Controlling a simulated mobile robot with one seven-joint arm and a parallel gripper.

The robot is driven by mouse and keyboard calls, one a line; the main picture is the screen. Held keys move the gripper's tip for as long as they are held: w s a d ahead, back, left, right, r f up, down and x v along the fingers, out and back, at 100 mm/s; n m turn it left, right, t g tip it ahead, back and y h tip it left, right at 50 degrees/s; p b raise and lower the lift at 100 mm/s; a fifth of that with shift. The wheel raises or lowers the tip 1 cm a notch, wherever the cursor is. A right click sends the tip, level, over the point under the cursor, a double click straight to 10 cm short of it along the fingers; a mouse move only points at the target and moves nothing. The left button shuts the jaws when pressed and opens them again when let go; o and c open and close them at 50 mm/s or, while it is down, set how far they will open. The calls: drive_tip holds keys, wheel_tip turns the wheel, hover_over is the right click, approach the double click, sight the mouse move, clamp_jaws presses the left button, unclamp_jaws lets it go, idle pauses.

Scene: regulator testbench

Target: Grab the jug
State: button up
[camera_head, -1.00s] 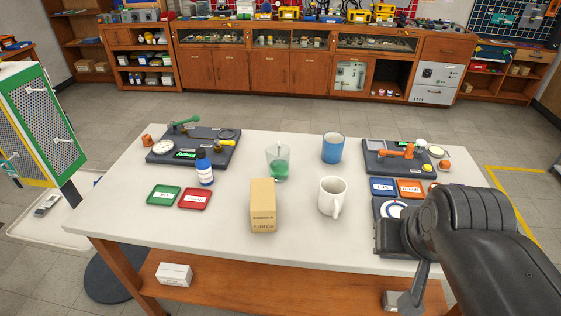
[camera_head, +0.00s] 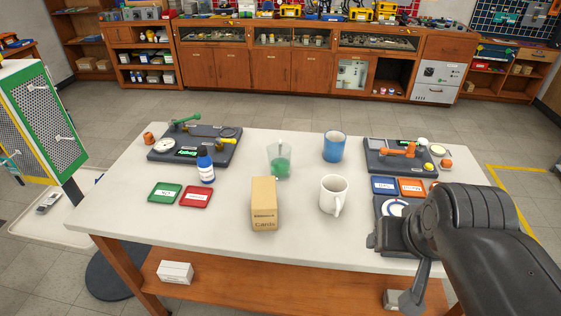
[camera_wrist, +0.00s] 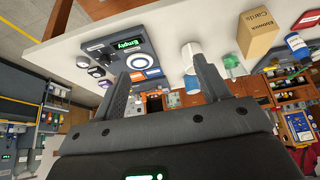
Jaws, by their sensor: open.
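No vessel is labelled as a jug. The clear glass vessel (camera_head: 279,163) with green liquid stands upright mid-table in the head view; it looks the most jug-like. A white mug (camera_head: 333,195) stands in front of it to the right, its handle toward the front. A blue cup (camera_head: 334,148) stands behind the mug. In the wrist view the green vessel (camera_wrist: 231,62) and white mug (camera_wrist: 190,50) show beyond the right finger. My gripper (camera_wrist: 161,66) is open and empty, its two fingers apart. In the head view my arm covers the table's right front corner, and the fingers are mostly hidden.
A cardboard box (camera_head: 264,205) stands left of the mug, in front of the green vessel. A blue bottle (camera_head: 205,166), green tray (camera_head: 165,193) and red tray (camera_head: 196,197) are further left. Dark device panels (camera_head: 210,143) sit at both sides. The table's front left (camera_head: 135,225) is clear.

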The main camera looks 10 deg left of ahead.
drive_tip(key=w+a+r+n+g, duration=0.1)
drive_tip(key=w+a+r+n, duration=0.1)
drive_tip(key=w+r, duration=0.35)
drive_tip(key=w+a+r+n, duration=0.2)
drive_tip(key=w+r, duration=0.1)
drive_tip(key=w, duration=0.6)
drive_tip(key=n+g, duration=0.5)
drive_tip(key=n, duration=0.8)
hover_over(279, 151)
drive_tip(key=w, duration=0.3)
drive_tip(key=f, duration=1.6)
drive_tip(key=shift+s+f, duration=0.25)
drive_tip(key=shift+f, duration=0.15)
drive_tip(key=shift+w+a+f, duration=0.1)
drive_tip(key=shift+a+f, duration=0.1)
drive_tip(key=shift+f, duration=0.4)
drive_tip(key=f, duration=1)
drive_tip(key=shift+s+f, duration=0.2)
drive_tip(key=shift+f, duration=0.05)
drive_tip(key=shift+c, duration=0.3)
